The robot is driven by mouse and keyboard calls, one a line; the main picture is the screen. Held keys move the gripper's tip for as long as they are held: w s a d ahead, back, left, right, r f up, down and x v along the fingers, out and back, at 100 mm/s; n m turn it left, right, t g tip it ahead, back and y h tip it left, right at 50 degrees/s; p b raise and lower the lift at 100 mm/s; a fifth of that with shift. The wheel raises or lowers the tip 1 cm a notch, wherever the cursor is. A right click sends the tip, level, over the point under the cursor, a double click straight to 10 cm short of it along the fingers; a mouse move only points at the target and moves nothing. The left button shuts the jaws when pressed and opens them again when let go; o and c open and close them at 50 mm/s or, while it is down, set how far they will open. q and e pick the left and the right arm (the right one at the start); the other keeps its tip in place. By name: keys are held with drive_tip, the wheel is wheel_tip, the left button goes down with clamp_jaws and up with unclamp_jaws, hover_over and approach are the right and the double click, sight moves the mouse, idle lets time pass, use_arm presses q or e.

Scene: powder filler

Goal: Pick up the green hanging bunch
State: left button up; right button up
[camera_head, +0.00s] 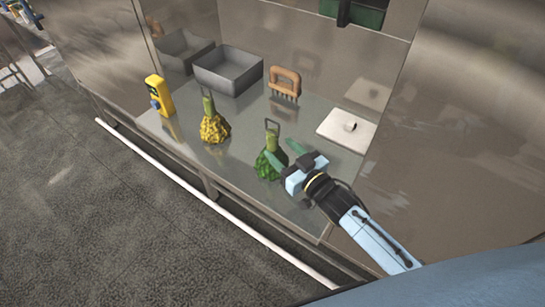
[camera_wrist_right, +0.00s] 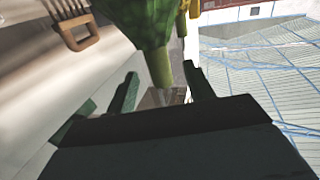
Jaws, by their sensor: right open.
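The green bunch (camera_head: 267,166) stands on the metal counter, with a green neck and a loop handle at its top. My right gripper (camera_head: 284,151) is beside its neck, coming from the lower right. Its two green fingers are open. In the right wrist view the green bunch (camera_wrist_right: 139,18) fills the top middle. Its neck reaches down towards the space between the spread fingers (camera_wrist_right: 163,77). Whether a finger touches it I cannot tell. My left gripper is not in view.
A yellow bunch (camera_head: 213,128) stands left of the green one. A yellow device (camera_head: 158,95), a grey bin (camera_head: 229,70), a wooden-handled brush (camera_head: 285,82) and a white board with a small knob (camera_head: 335,131) are on the counter (camera_head: 243,116). Walls rise behind and at right.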

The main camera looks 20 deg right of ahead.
sight(276, 145)
drive_tip(key=x, duration=0.4)
drive_tip(key=shift+w+f, duration=0.1)
drive_tip(key=shift+w, duration=0.35)
clamp_jaws()
